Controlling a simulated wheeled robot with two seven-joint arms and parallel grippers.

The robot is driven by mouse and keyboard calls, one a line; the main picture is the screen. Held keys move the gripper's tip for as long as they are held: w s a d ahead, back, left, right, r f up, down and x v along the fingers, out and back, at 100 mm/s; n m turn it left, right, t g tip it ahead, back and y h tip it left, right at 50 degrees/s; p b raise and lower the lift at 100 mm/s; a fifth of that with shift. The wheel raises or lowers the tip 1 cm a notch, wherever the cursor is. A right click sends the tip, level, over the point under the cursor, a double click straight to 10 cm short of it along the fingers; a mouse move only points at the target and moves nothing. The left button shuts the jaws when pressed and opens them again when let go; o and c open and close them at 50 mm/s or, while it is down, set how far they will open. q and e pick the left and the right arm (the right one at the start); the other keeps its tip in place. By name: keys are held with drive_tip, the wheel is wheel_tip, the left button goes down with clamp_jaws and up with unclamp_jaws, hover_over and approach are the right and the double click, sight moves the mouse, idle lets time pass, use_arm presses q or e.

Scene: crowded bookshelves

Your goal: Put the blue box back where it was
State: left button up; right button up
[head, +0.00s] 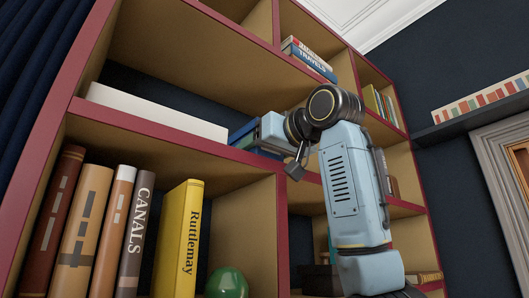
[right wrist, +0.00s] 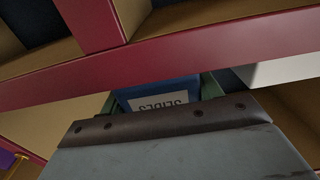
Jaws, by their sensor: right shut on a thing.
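The blue box (right wrist: 158,92) shows in the right wrist view with a white label reading SLIDES upside down. My right gripper (right wrist: 161,100) is shut on it, with green finger parts at both sides of the box. In the head view the blue box (head: 243,129) is a small blue patch to the right of the long white box, at the front of the middle shelf. My right gripper's fingers are mostly hidden there by its own wrist. I cannot tell whether the box touches the shelf board. My left gripper is in neither view.
The long white box (head: 155,111) lies on the same shelf at left. Stacked books (head: 309,58) lie above right.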

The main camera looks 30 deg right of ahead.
drive_tip(key=shift+s, duration=0.15)
drive_tip(key=shift+a, duration=0.1)
drive_tip(key=shift+f, duration=0.25)
drive_tip(key=o, duration=0.8)
drive_tip(key=shift+r, duration=0.1)
drive_tip(key=shift+r, duration=0.25)
drive_tip(key=s+d+b, duration=0.1)
drive_tip(key=s+b, duration=0.3)
drive_tip(key=s, duration=0.8)
drive_tip(key=shift+f+b, duration=0.15)
drive_tip(key=shift+b, duration=0.2)
